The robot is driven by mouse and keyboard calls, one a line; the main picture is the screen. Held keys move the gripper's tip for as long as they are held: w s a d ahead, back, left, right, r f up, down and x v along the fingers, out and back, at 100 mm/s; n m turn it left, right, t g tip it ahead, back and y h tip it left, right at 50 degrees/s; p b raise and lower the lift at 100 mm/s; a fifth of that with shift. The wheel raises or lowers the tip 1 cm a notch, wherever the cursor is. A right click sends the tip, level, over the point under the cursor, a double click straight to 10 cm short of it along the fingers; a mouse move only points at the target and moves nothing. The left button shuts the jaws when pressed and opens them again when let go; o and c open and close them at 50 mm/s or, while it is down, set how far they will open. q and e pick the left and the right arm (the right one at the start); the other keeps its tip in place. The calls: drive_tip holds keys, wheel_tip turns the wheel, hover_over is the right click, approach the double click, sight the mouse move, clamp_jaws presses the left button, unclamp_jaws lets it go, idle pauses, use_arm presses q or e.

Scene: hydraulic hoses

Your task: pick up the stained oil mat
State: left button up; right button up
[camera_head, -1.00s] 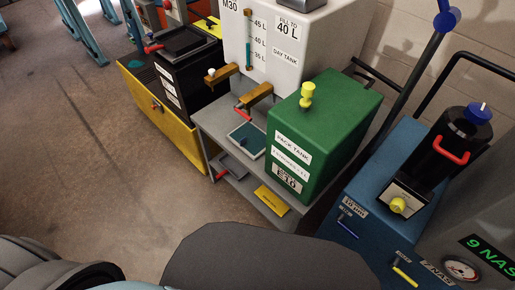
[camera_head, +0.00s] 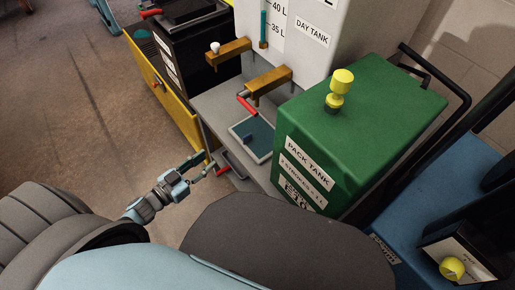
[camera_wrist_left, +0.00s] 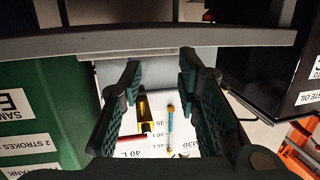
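A teal mat (camera_head: 258,146) lies in a shallow grey tray on the grey stand, under the red-handled brass tap, in the head view. A small dark blue piece or mark shows on it; I cannot tell which. I cannot make out the mat in the left wrist view. My left gripper (camera_head: 207,167) is at the stand's front left edge, left of and below the mat in the picture, apart from it. In the left wrist view my left gripper (camera_wrist_left: 160,72) is open, with nothing between its fingers. My right gripper is not in view.
The green pack tank (camera_head: 365,125) stands right of the mat. A grey stand edge (camera_wrist_left: 160,42) crosses the left wrist view. A yellow bunded stand (camera_head: 160,85) is at left.

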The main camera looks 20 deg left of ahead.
sight(250, 135)
use_arm(q)
drive_tip(key=w+d+r+h+b, duration=0.1)
drive_tip(key=w+d, duration=0.2)
drive_tip(key=w, duration=0.1)
drive_tip(key=w+d+r+m+h+b, duration=0.1)
drive_tip(key=w+d, duration=0.3)
drive_tip(key=w+d+r+m+h+b, duration=0.1)
drive_tip(key=w+d, duration=0.2)
drive_tip(key=w, duration=0.2)
drive_tip(key=shift+d+r+h, duration=0.15)
drive_tip(key=shift+r+h, duration=0.05)
drive_tip(key=shift+h, duration=0.1)
drive_tip(key=shift+c, duration=1)
clamp_jaws()
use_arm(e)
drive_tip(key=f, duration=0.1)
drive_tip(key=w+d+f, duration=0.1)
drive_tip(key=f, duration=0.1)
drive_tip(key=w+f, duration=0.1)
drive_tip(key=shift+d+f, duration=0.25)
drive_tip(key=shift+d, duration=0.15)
